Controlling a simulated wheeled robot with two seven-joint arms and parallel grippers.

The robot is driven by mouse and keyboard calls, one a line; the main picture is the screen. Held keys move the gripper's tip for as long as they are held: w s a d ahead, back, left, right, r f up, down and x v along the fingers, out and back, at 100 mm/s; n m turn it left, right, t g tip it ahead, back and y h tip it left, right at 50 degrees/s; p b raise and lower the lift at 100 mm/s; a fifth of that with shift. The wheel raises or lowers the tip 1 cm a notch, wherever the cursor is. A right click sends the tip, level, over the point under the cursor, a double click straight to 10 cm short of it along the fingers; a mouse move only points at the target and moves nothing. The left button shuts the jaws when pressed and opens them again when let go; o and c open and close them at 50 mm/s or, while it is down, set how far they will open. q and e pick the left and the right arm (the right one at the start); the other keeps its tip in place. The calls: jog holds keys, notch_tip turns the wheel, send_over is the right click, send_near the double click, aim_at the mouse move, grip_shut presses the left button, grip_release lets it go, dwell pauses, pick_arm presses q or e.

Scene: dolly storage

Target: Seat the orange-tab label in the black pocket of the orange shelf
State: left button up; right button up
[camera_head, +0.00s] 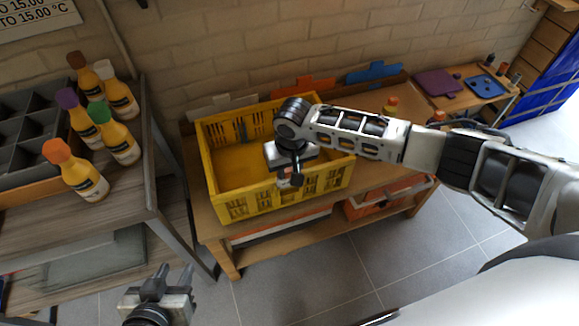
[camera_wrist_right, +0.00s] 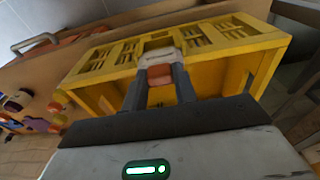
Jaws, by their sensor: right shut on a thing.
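My right gripper (camera_head: 291,182) is over the front part of the yellow crate (camera_head: 225,208), pointing down. In the right wrist view its two grey fingers (camera_wrist_right: 160,75) are closed on a small piece with an orange part and a pale edge, which looks like the orange-tab label (camera_wrist_right: 161,76). The yellow crate (camera_wrist_right: 215,35) lies beyond it in that view. The label's lower part is hard to make out. My left gripper (camera_head: 175,270) is at the bottom left, empty, with its fingers apart. I cannot make out the black pocket or tell which thing is the orange shelf.
The crate stands on a wooden bench (camera_head: 225,237). Orange (camera_head: 303,86), blue (camera_head: 375,72) and white boards stand along its back. An orange bin (camera_head: 365,210) sits below. Several bottles (camera_head: 83,180) stand on the left table. The grey floor (camera_head: 330,270) in front is clear.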

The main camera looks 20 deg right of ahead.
notch_tip(320, 180, up, 2)
jog(key=shift+r+p, duration=0.25)
jog(key=shift+p, duration=0.9)
jog(key=shift+r, duration=0.95)
jog(key=shift+o, duration=1.4)
jog(key=shift+c, duration=1.1)
